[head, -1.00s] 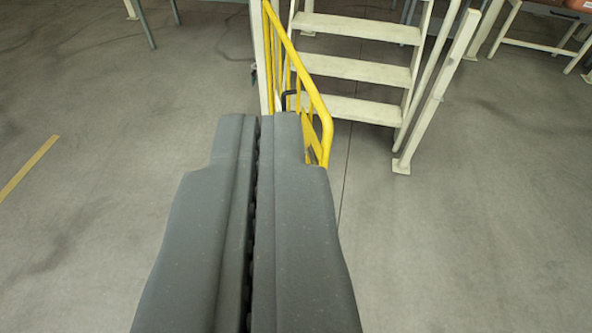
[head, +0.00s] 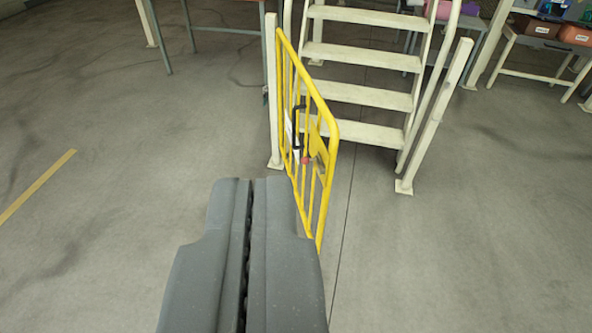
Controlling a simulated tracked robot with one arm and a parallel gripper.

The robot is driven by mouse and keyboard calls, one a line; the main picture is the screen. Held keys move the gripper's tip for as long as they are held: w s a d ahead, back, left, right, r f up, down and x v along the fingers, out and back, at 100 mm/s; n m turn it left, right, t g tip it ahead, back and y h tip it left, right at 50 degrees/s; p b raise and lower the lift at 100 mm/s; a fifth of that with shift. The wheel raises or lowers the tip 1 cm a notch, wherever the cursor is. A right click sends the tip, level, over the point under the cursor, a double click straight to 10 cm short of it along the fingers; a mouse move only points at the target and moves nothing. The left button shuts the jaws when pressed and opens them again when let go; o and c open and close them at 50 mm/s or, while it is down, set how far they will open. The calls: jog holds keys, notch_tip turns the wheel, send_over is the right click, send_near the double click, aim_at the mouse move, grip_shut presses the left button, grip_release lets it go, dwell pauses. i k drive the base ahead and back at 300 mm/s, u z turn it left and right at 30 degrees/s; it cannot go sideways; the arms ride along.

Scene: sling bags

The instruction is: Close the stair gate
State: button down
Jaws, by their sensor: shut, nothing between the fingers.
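The yellow stair gate (head: 304,130) stands swung open toward me, hinged near the left white post (head: 273,95). A black handle (head: 297,122) and a small red part (head: 306,160) show on the gate. The white stairs (head: 362,62) rise behind it, with the foot of the stairs uncovered by the gate. The right white post (head: 434,115) stands apart from the gate. My gripper (head: 251,182) is shut and empty, in front of the gate and to the left of its near lower part. I cannot tell whether it touches the gate.
The grey floor is clear at left and right. A yellow floor line (head: 35,187) lies at the left. A table (head: 225,28) stands behind at the upper left. A bench with brown boxes (head: 545,28) is at the upper right.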

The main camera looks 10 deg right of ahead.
aim_at(327, 159)
jog(key=u, duration=0.25)
jog(key=i, duration=1.75)
jog(key=z, duration=0.35)
